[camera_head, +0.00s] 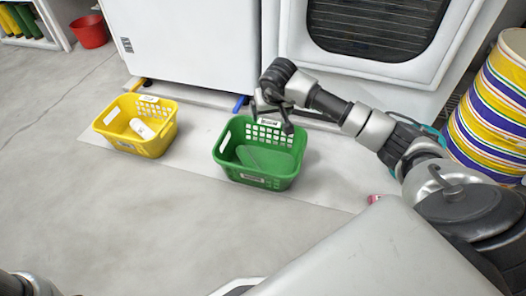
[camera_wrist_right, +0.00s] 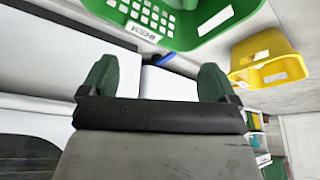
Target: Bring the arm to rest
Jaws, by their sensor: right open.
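My right arm reaches in from the right in the head view. Its gripper (camera_head: 272,112) is above the back rim of a green basket (camera_head: 256,180). In the right wrist view the two green-padded fingers of this gripper (camera_wrist_right: 157,82) are spread wide, with nothing between them. The green basket (camera_wrist_right: 180,22) shows at the top of that view, apart from the fingers. A green item seems to lie inside it, hard to make out. My left gripper is not in view; only part of my left arm shows at the bottom left corner.
A yellow basket (camera_head: 135,143) with a white bottle (camera_head: 141,128) stands to the left. White appliances (camera_head: 185,45) line the back. Striped stacked containers (camera_head: 492,115) stand at the right. A red bucket (camera_head: 90,31) is at the far left. The floor at left is clear.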

